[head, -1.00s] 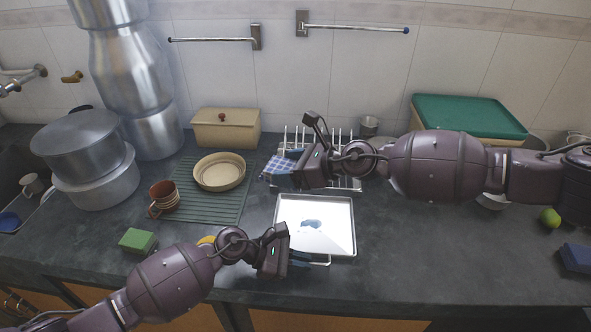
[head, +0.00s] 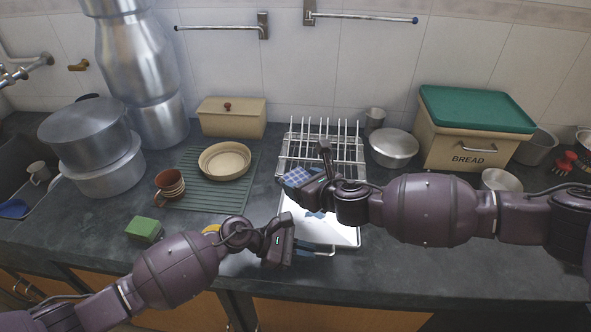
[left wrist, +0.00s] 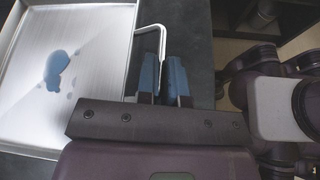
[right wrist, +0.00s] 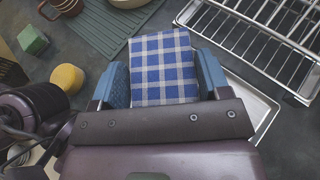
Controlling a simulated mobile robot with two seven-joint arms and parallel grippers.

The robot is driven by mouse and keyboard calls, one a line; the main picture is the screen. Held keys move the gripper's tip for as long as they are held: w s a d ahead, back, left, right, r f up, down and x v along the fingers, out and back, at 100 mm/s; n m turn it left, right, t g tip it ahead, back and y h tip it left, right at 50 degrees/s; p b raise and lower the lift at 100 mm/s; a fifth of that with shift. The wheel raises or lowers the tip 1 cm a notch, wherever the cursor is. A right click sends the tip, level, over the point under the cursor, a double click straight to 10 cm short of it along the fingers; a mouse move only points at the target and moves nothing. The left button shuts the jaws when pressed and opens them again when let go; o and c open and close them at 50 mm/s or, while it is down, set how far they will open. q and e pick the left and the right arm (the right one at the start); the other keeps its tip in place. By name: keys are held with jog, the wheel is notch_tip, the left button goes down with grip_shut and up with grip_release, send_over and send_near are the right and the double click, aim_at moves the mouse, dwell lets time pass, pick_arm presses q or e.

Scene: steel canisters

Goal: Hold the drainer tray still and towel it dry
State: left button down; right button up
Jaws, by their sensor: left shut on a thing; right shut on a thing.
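The shiny metal drainer tray (head: 338,234) lies on the dark counter in the head view. A bluish wet patch (left wrist: 56,70) is on its surface in the left wrist view. My right gripper (right wrist: 163,78) is shut on a blue and white checked towel (right wrist: 162,60). In the head view the towel (head: 297,177) is above the tray's far left part. My right gripper hides much of the tray there. I cannot tell whether the towel touches it.
A wire dish rack (head: 345,147) stands just behind the tray. On the left are a green ribbed mat (head: 205,199) with a bowl (head: 225,161) and a mug (head: 169,186), and a green sponge (head: 143,229). A bread bin (head: 460,145) stands at the back right.

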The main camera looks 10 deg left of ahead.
aim_at(320, 219)
jog(key=shift+s+d+f+m+t+h, duration=0.15)
jog(key=shift+d+f+m+t+h, duration=0.2)
jog(key=shift+d+f, duration=0.35)
jog(key=shift+a+f, duration=0.15)
jog(key=shift+f, duration=2.85)
jog(key=shift+f, duration=1.1)
jog(key=shift+d, duration=1.8)
jog(key=shift+f, duration=0.1)
